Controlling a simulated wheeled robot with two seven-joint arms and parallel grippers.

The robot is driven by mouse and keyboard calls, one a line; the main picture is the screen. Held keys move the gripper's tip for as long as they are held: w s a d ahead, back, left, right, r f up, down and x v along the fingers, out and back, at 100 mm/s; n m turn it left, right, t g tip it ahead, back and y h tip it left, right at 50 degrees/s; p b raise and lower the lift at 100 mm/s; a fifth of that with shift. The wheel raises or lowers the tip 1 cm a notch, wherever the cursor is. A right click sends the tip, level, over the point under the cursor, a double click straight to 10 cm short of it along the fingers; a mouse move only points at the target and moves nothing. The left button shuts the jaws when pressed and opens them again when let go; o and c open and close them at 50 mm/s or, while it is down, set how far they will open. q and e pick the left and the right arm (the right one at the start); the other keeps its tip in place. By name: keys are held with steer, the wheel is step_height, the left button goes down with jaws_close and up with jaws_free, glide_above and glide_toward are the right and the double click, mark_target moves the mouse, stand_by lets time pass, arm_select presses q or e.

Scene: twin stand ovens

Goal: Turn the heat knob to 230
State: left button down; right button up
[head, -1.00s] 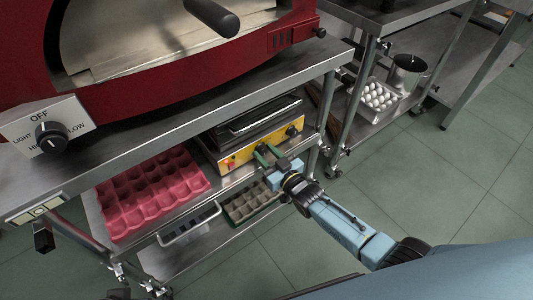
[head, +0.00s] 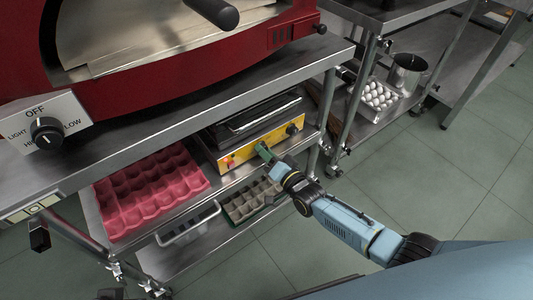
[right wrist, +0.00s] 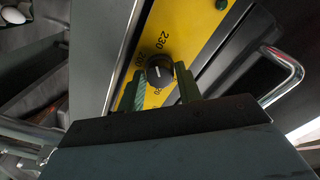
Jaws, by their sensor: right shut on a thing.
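The yellow control panel (head: 270,143) of the grill appliance sits on the lower shelf in the head view. My right gripper (head: 263,151) is at the panel, its green fingers covering one knob. In the right wrist view the black heat knob (right wrist: 159,71) with a white mark lies between the two fingers, and the right gripper (right wrist: 161,80) is shut on it. The number 230 (right wrist: 161,41) is printed on the yellow panel (right wrist: 188,35) above the knob. I cannot read exactly which number the mark meets. My left gripper is not in view.
A second black knob (head: 291,130) is farther right on the panel. The pink egg tray (head: 150,192) is to the left on the shelf, a grey tray (head: 243,204) below the panel. The red oven (head: 190,75) stands above. Green floor is clear at right.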

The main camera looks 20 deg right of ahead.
steer(key=shift+m, duration=0.7)
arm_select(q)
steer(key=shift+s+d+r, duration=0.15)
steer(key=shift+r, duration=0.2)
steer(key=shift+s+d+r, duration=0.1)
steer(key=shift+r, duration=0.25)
arm_select(e)
steer(key=shift+m, duration=0.3)
steer(key=o, duration=1)
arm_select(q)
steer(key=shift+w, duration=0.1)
arm_select(e)
steer(key=shift+s+d, duration=0.1)
steer(key=shift+s, duration=0.2)
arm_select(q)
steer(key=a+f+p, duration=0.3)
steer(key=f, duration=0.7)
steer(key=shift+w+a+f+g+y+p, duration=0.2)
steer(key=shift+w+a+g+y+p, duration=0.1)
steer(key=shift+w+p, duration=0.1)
arm_select(e)
steer(key=v, duration=1.2)
steer(key=shift+s+d+r, duration=0.1)
steer(key=shift+s+d, duration=0.05)
steer(key=shift+s, duration=0.15)
